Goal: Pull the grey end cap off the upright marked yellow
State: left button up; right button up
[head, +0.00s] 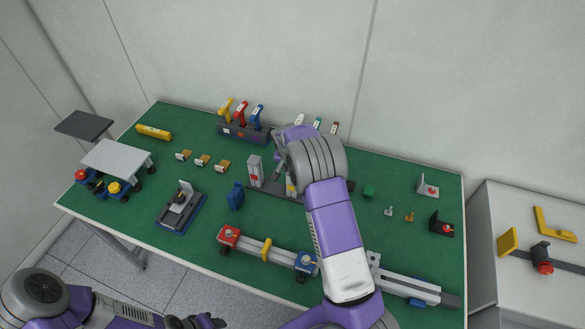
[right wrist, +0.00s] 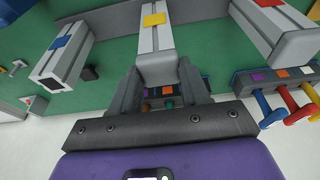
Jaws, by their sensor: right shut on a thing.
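The upright marked yellow (right wrist: 152,38) runs down the middle of the right wrist view, with a yellow square on its face. Its grey end cap (right wrist: 157,70) sits at the near end, with no clear gap visible. My right gripper (right wrist: 158,84) is shut on the cap, one finger on each side. In the head view my right gripper (head: 289,168) is over the uprights and my arm hides most of them. My left gripper (head: 195,322) is at the bottom edge, partly cut off.
Uprights stand on a dark base rail (head: 262,191) on the green table (head: 330,235). A rack of coloured-handled tools (head: 242,132) is behind. A rail with red and blue ends (head: 265,250) lies in front. A side table (head: 530,280) stands at right.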

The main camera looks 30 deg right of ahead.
jog(key=shift+r, duration=0.2)
jog(key=shift+r+p, duration=0.55)
jog(key=shift+r, duration=0.25)
jog(key=shift+r+p, duration=0.95)
jog(key=shift+r, duration=0.6)
jog(key=shift+f, duration=0.1)
